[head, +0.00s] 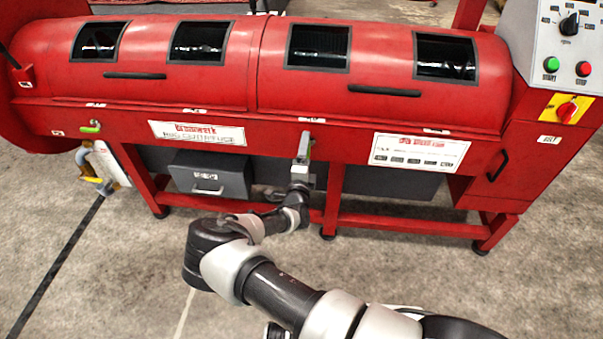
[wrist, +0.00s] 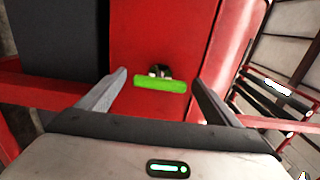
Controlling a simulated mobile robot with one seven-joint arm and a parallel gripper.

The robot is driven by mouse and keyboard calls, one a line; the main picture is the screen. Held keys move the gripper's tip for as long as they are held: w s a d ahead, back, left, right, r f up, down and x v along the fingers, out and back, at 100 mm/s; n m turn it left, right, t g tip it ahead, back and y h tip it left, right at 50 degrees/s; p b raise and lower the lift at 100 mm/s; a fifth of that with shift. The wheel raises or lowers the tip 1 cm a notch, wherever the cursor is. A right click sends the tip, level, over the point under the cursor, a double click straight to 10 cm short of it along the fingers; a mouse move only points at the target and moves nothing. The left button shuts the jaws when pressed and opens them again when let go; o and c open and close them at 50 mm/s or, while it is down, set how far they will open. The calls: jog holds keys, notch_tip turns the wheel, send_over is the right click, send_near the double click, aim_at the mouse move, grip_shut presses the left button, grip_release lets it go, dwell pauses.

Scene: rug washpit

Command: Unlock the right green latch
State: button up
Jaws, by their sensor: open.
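The right green latch (wrist: 160,83) is a bright green bar lying across a dark and metal mount on the red machine front, in the wrist view. My gripper (wrist: 160,79) is open, with one finger to the left of the latch and one to the right. Gaps show between the bar and both fingers. In the head view my gripper (head: 303,146) reaches the front rail near the middle and mostly hides this latch. The left green latch (head: 90,127) is on the same rail at the far left, clear of my arm.
The red rug centrifuge (head: 250,95) has two closed lids with dark windows and black handles (head: 388,91). A grey box (head: 210,178) sits below the rail. A control panel (head: 562,45) stands at the right. The concrete floor (head: 480,290) in front is clear.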

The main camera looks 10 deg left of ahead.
jog(key=s+p, duration=0.3)
jog(key=s, duration=1.2)
jog(key=shift+s+a, duration=0.25)
jog(key=shift+s, duration=0.05)
jog(key=s+d+r+m+g+h, duration=0.5)
jog(key=d+r+m+g, duration=0.45)
jog(key=m, duration=0.75)
jog(key=s+d+r+m+g+h, duration=0.5)
jog(key=d+r+m, duration=0.8)
jog(key=m, duration=0.5)
jog(key=s+a+r+m+t+y, duration=0.1)
jog(key=s+r+m+t+y, duration=0.1)
jog(key=s+r+m+y, duration=1.15)
notch_tip(320, 180, up, 24)
jog(key=s+m+h+p, duration=0.1)
jog(key=m+h+p, duration=0.2)
jog(key=p, duration=1.6)
jog(key=shift+s+a+m, duration=0.35)
jog(key=shift+s+m, duration=0.05)
jog(key=shift+m, duration=0.75)
